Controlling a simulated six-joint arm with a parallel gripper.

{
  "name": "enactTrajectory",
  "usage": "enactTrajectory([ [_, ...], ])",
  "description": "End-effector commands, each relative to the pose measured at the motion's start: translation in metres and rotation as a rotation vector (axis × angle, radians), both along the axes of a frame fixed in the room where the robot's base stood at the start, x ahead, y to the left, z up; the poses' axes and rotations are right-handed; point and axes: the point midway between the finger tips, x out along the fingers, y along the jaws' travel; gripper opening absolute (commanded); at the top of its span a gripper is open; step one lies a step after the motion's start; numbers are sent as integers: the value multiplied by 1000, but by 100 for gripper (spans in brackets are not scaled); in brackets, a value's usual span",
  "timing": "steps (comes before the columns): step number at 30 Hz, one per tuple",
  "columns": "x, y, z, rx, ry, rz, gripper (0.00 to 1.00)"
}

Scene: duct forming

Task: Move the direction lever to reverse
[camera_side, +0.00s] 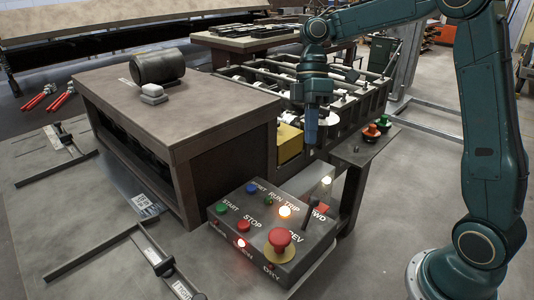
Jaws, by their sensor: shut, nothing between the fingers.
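A small red piece (322,210) sits by the FWD label at the box's right edge. It may be the direction lever, but it is too small to tell. My gripper (311,140) points down with its blue fingers shut and empty. In the picture it is above and behind the box, in front of the roller machine, apart from the box.
A brown bench (170,110) is at left. A yellow block (289,143) and a side plate (362,148) with red and green knobs are near my gripper.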

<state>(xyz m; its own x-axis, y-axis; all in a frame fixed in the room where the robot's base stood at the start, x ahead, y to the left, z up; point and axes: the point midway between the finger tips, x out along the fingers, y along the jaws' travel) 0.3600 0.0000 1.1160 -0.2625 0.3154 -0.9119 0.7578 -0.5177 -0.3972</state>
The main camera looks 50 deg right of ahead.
Motion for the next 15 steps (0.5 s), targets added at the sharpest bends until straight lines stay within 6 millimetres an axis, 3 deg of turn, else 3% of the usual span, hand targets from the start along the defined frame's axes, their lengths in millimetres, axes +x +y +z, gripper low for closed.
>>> enactTrajectory([
  [15, -8, 9, -26, -1, 1, 2, 0],
])
